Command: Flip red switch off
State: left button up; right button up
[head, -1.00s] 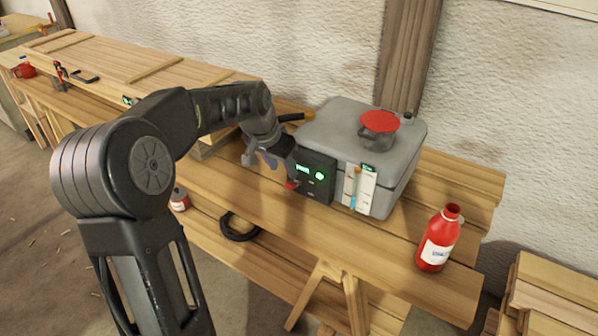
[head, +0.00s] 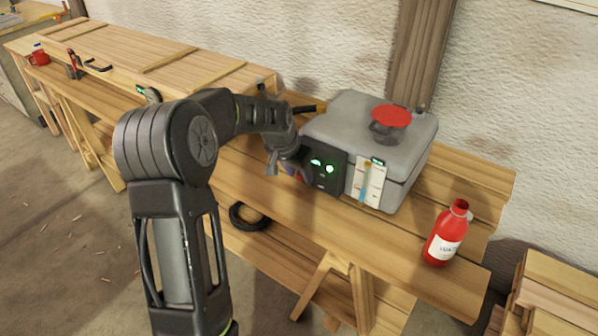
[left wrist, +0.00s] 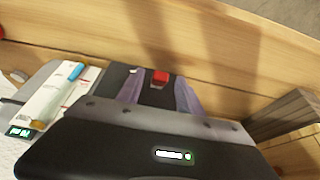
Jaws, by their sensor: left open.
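The red switch (left wrist: 159,77) shows in the left wrist view, on the dark control panel (head: 326,174) at the front of the grey case (head: 350,125). That gripper is open, at the left end of the panel. In the left wrist view its fingers (left wrist: 159,92) stand to either side of the switch with nothing gripped between them. I cannot tell whether either finger touches the switch. My right gripper is out of view.
A red bottle (head: 447,235) stands on the wooden bench (head: 300,222), right of the case. A black ring (head: 248,217) lies lower down.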

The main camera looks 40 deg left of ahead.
pick_arm(q)
jog(key=shift+w+f, duration=0.1)
jog(key=shift+f, duration=0.05)
jog(key=shift+c, duration=0.4)
grip_shut()
